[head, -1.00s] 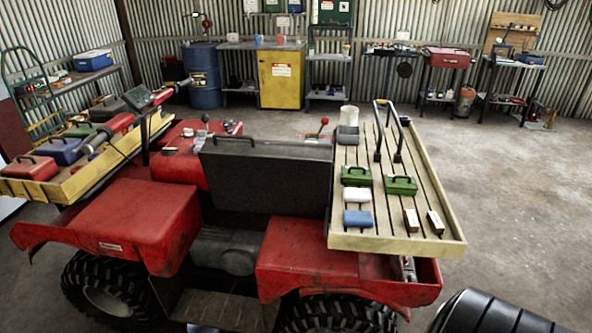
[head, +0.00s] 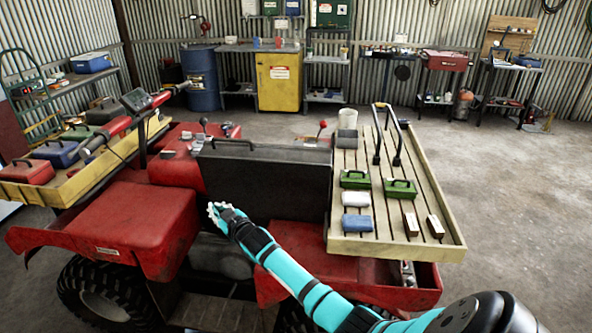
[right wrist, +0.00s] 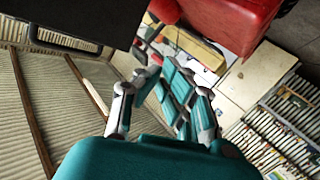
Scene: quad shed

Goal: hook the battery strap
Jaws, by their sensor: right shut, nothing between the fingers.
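My right gripper (head: 220,211) is in front of the lower left part of a large dark upright panel (head: 265,182) on the red quad (head: 140,225). It is shut and empty. In the right wrist view its pale and teal fingers (right wrist: 160,80) point toward the quad, with a dark surface at the upper left and a red body part at the top. I cannot make out a battery or a battery strap in either view. My left gripper is not in view.
A left rack (head: 60,196) holds several cases. The concrete floor (head: 510,180) at right is clear.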

